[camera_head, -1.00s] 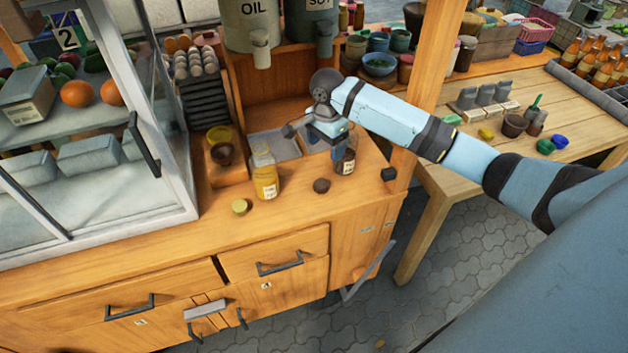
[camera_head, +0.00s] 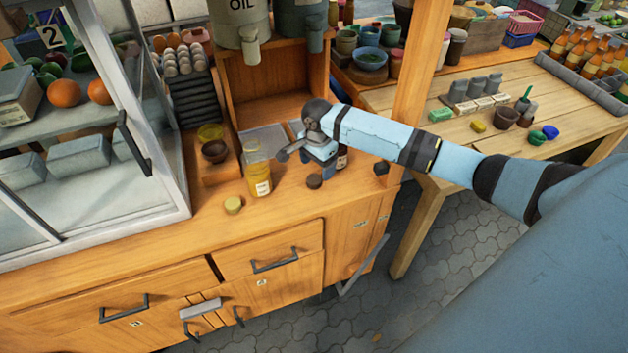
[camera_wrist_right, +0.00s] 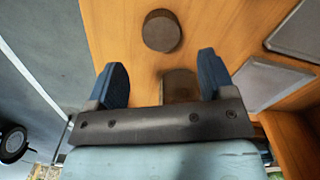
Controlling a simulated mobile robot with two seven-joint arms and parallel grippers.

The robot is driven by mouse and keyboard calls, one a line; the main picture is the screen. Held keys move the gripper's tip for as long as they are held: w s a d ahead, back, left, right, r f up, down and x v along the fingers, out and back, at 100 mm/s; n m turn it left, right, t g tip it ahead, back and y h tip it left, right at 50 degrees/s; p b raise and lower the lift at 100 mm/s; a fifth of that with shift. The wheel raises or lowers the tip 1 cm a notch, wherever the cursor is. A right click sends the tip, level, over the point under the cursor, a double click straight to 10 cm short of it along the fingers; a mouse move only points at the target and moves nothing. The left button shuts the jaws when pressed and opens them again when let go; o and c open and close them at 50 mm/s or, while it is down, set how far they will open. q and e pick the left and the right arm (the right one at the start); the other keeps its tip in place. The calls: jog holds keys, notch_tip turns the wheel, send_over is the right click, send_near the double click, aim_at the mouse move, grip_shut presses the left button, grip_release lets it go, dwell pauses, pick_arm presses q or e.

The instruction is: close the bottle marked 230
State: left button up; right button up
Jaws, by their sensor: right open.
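A glass bottle with yellow liquid (camera_head: 260,186) stands open and upright on the wooden counter. A yellow-green lid (camera_head: 233,204) lies to its left. A dark bottle (camera_head: 342,158) stands to the right, partly hidden behind my right gripper (camera_head: 318,166). A dark brown lid (camera_head: 314,181) lies just in front of that gripper. The bottles' label numbers are too small to read. In the right wrist view my right gripper (camera_wrist_right: 163,83) is open. The round brown lid (camera_wrist_right: 161,31) shows beyond its fingertips, and a brown shape (camera_wrist_right: 180,84), probably the dark bottle, shows between the fingers.
A glass display case (camera_head: 95,130) borders the counter on the left. A small brown bowl (camera_head: 215,151) sits on a wooden step behind the yellow bottle. Grey panels (camera_head: 263,138) lie at the back. A wooden post (camera_head: 415,90) rises at the right. The counter's front strip is clear.

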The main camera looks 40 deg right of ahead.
aim_at(315, 178)
jog(key=shift+w+a+f, duration=0.1)
jog(key=shift+f, duration=1.25)
jog(key=shift+w+a+f, duration=0.1)
jog(key=shift+f, duration=1.2)
jog(key=shift+s, duration=0.1)
jog(key=c, duration=0.9)
